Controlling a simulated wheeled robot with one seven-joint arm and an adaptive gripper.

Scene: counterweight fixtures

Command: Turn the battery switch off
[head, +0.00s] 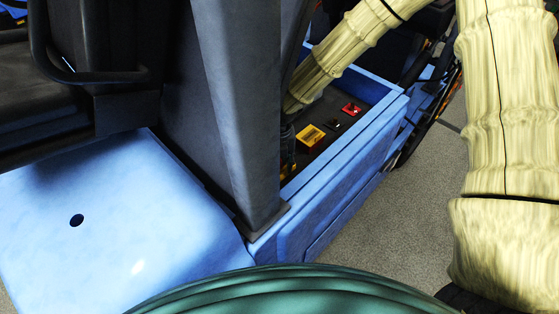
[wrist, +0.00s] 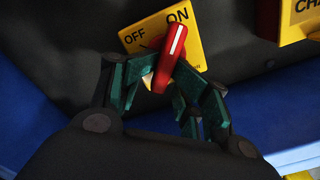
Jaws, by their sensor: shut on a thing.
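The battery switch has a red handle (wrist: 170,58) with a white line, on a yellow plate (wrist: 194,52) marked OFF on the left and ON on the right. The white line points up toward ON. My gripper (wrist: 158,80) is shut on the red handle, with one green-padded finger on each side. The fingers hide the lower part of the plate. In the head view my arm reaches down behind the dark pillar, and its end is mostly hidden; a small bit of yellow shows there.
A yellow box (wrist: 299,22) with cut-off lettering stands right of the switch; it also shows in the head view (head: 310,138). A red part (head: 351,109) lies beyond it. The blue wall (head: 330,180) and dark pillar (head: 238,110) border this recess. Grey floor (head: 405,205) is clear at right.

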